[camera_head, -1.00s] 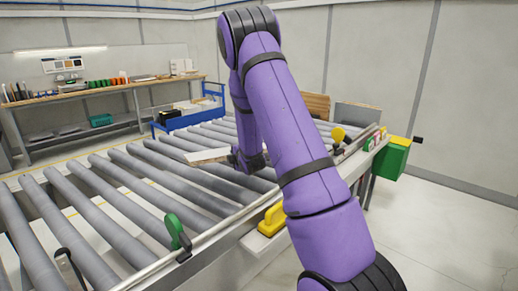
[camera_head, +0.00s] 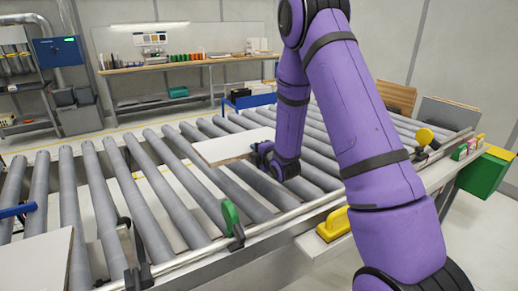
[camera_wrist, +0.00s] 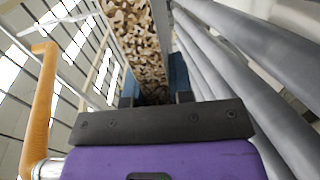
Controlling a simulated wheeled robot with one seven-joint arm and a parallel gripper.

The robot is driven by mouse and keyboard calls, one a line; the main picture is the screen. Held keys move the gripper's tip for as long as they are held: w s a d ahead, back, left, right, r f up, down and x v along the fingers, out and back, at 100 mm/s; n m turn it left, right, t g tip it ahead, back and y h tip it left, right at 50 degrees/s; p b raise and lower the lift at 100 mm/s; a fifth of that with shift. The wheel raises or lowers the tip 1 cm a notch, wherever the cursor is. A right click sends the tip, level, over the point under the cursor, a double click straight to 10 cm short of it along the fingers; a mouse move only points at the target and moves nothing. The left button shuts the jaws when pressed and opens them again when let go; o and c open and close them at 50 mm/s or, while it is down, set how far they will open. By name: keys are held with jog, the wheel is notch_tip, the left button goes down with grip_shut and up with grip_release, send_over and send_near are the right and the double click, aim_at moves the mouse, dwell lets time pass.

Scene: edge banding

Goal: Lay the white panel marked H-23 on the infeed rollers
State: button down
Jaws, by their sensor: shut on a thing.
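A white panel (camera_head: 232,146) lies flat or nearly flat over the grey rollers (camera_head: 165,205) in the head view. My gripper (camera_head: 262,151) is shut on its right end. The wrist view shows the panel's rough brown chipboard edge (camera_wrist: 138,35) between the two blue fingers of my gripper (camera_wrist: 153,88). I cannot tell whether the panel touches the rollers or hangs just above them. No H-23 mark is readable on it. The rollers also show at the right of the wrist view (camera_wrist: 235,60).
Another pale panel (camera_head: 35,262) shows at the lower left. A green knob (camera_head: 230,214) and a yellow handle (camera_head: 333,224) stand along the near rail. A black-and-yellow clamp (camera_head: 425,138) is farther right. A blue frame (camera_head: 248,101) lies behind the rollers.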

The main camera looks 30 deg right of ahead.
notch_tip(320, 180, down, 12)
jog(key=shift+r, duration=0.15)
dwell(1.2)
grip_release()
dwell(0.6)
jog(key=shift+s, duration=0.1)
jog(key=s+r, duration=0.1)
jog(key=s, duration=0.6)
jog(key=shift+s+d, duration=0.15)
jog(key=shift+s, duration=0.1)
